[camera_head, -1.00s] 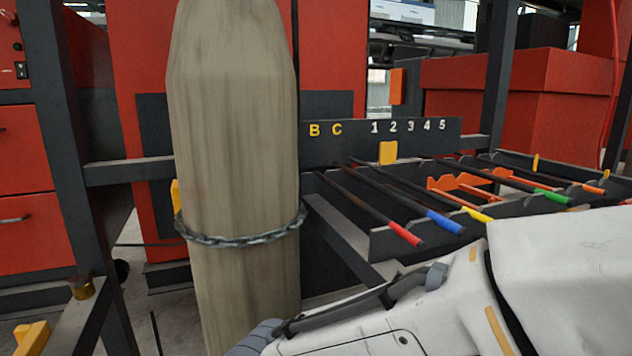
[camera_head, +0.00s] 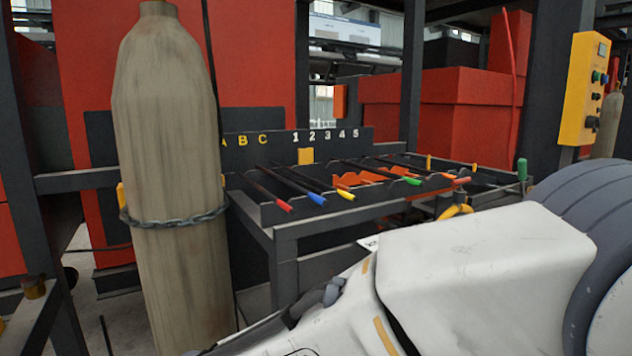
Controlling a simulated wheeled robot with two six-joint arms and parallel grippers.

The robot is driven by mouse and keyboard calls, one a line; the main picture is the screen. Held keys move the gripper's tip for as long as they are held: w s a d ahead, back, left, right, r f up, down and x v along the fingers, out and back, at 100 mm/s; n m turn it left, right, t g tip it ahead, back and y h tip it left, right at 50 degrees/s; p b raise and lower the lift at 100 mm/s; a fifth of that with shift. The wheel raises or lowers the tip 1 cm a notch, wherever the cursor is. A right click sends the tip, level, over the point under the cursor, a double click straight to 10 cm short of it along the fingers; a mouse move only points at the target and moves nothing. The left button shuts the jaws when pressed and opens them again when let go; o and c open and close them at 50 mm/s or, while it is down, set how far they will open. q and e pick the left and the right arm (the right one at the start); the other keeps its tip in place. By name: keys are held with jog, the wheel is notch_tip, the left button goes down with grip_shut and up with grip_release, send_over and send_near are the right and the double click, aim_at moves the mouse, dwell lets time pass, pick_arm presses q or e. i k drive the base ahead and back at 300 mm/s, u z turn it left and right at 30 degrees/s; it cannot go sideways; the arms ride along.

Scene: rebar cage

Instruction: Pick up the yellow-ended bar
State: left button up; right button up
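The yellow-ended bar lies in a dark slotted rack (camera_head: 300,222) right of centre, its yellow end (camera_head: 346,195) at the near edge. It lies between the blue-ended bar (camera_head: 316,199) on its left and the green-ended bar (camera_head: 412,181) on its right. A red-ended bar (camera_head: 284,206) is at the far left of the rack, and an orange or red end (camera_head: 461,181) shows at the right. A white and grey arm of mine crosses the lower right, in front of the rack.
A tall grey-brown gas cylinder (camera_head: 165,170) with a chain (camera_head: 175,221) stands left of the rack. A dark panel marked A B C and 1 to 5 (camera_head: 290,148) is behind the bars. A yellow control box (camera_head: 586,90) hangs on a post at the right.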

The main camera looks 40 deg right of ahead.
aim_at(348, 196)
jog(key=z, duration=1.2)
jog(key=i, duration=0.1)
jog(key=u, duration=0.25)
